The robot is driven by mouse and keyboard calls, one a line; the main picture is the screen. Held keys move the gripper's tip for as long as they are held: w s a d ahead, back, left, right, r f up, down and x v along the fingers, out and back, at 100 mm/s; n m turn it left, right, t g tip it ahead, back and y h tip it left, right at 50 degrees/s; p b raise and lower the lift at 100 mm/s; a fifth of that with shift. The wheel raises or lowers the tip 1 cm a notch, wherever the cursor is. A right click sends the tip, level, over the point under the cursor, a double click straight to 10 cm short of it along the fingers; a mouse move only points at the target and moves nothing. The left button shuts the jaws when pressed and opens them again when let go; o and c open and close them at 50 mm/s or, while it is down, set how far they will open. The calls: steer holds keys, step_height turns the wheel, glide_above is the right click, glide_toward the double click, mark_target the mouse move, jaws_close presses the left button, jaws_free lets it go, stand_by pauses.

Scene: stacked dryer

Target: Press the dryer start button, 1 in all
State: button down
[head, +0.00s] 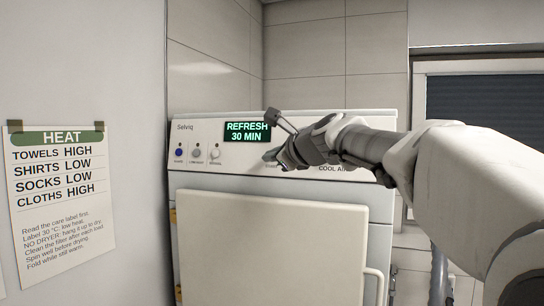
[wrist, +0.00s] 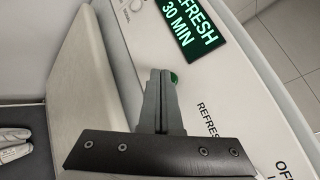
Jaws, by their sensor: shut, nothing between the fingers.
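The dryer (head: 300,182) has a white control panel with a lit display (head: 247,131) reading "REFRESH 30 MIN"; the display also shows in the wrist view (wrist: 187,37). My gripper (head: 270,156) is shut and empty, in front of the panel just below and right of the display. In the wrist view its joined fingertips (wrist: 161,74) are beside a small green round button (wrist: 173,79), partly hidden by them. I cannot tell whether they touch it. The button's label is not visible. My gripper and arm hide much of the right panel in the head view.
Several small buttons, one of them blue (head: 178,152), sit left of the display. The dryer's door (head: 270,245) is below the panel. A paper heat chart (head: 62,190) hangs on the left wall. Labels "REFRESH" and "OFF" show on the panel in the wrist view.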

steer(key=shift+w+d, duration=0.15)
steer(key=shift+w, duration=0.2)
stand_by(0.7)
steer(key=shift+s, duration=0.15)
stand_by(0.3)
steer(key=shift+s+a, duration=0.25)
steer(key=shift+s, duration=0.35)
steer(key=shift+r, duration=0.1)
steer(key=s, duration=0.1)
steer(key=s+a, duration=0.1)
steer(key=s, duration=0.1)
steer(key=s+p, duration=0.1)
steer(key=shift+s+a+r, duration=0.35)
steer(key=shift+r, duration=0.05)
steer(key=s+d+f+n+g+h+b, duration=0.1)
steer(key=s+d+f+n, duration=0.4)
steer(key=s+f, duration=0.5)
steer(key=s+d+f+n+g+h+b, duration=0.1)
steer(key=s+d+f+n+g+h, duration=0.2)
steer(key=s+f+n, duration=0.7)
steer(key=s+d+f+n+g+h+b, duration=0.1)
steer(key=s+d+f+n+g+h, duration=0.2)
steer(key=s+d+f+n, duration=0.4)
steer(key=s+d+f+g, duration=0.1)
steer(key=s+f, duration=0.3)
steer(key=f, duration=0.3)
